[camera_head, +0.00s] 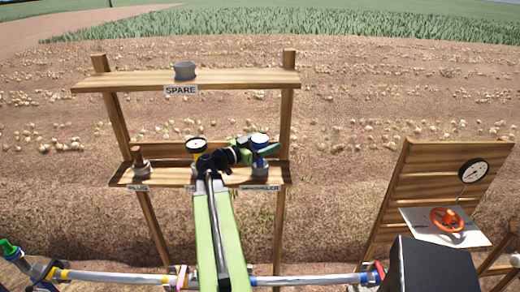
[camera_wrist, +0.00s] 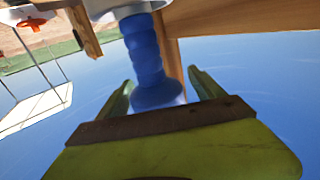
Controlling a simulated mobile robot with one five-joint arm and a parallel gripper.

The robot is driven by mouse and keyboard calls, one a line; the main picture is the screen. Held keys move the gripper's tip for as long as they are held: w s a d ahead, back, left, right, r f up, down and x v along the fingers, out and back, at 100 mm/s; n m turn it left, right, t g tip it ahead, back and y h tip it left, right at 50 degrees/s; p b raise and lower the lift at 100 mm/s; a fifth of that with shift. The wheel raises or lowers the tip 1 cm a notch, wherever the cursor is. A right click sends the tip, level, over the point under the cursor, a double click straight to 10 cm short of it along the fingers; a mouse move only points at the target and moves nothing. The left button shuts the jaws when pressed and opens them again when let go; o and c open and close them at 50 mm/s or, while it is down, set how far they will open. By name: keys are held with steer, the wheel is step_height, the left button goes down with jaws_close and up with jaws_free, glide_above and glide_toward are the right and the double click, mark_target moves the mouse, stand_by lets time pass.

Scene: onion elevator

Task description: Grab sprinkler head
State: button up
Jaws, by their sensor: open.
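The sprinkler head (camera_head: 260,139) stands on the lower shelf at its right end, above a label that seems to read SPRINKLER. In the wrist view a blue ribbed body (camera_wrist: 146,52) with a flared end lies between my green fingers, with a white part at the top edge. My gripper (camera_head: 263,151) is open at the sprinkler head, and its open fingers also show in the wrist view (camera_wrist: 162,92). I cannot tell whether either finger touches the blue body. My arm hides part of the lower shelf.
The wooden lower shelf (camera_head: 165,176) also holds a black-and-white gauge (camera_head: 196,145) close to my arm and a brown-topped piece (camera_head: 140,162) at left. A grey part (camera_head: 184,70) sits on the upper shelf (camera_head: 235,80). A board with an orange valve wheel (camera_head: 447,219) stands at right.

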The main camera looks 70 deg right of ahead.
jaws_close()
stand_by(0.5)
